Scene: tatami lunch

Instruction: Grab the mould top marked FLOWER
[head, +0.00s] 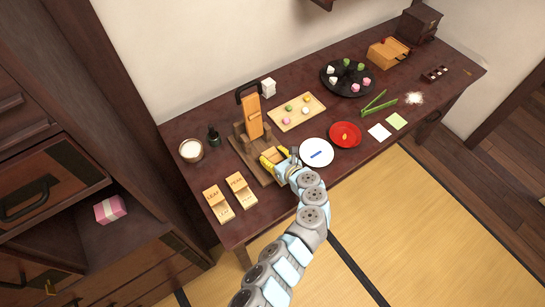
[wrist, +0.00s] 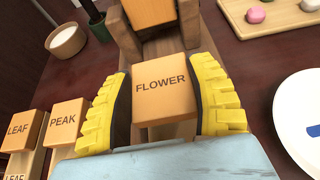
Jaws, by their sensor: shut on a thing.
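The mould top marked FLOWER (wrist: 162,85) is a pale orange wooden block between my fingers in the wrist view. My gripper (wrist: 165,100) has yellow ridged finger pads with dark inner faces, one on each side of the block, and is shut on it. In the head view my gripper (head: 274,158) is at the front of the wooden press stand (head: 246,155), and the block is mostly hidden there. The blocks marked PEAK (wrist: 66,124) and LEAF (wrist: 20,131) stand to the left in the wrist view.
A white plate (head: 316,153) with a blue strip lies right of my gripper. A red dish (head: 345,134), a tray of sweets (head: 297,112) and a round black tray (head: 348,77) lie farther right. A bowl of white powder (head: 191,150) stands left.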

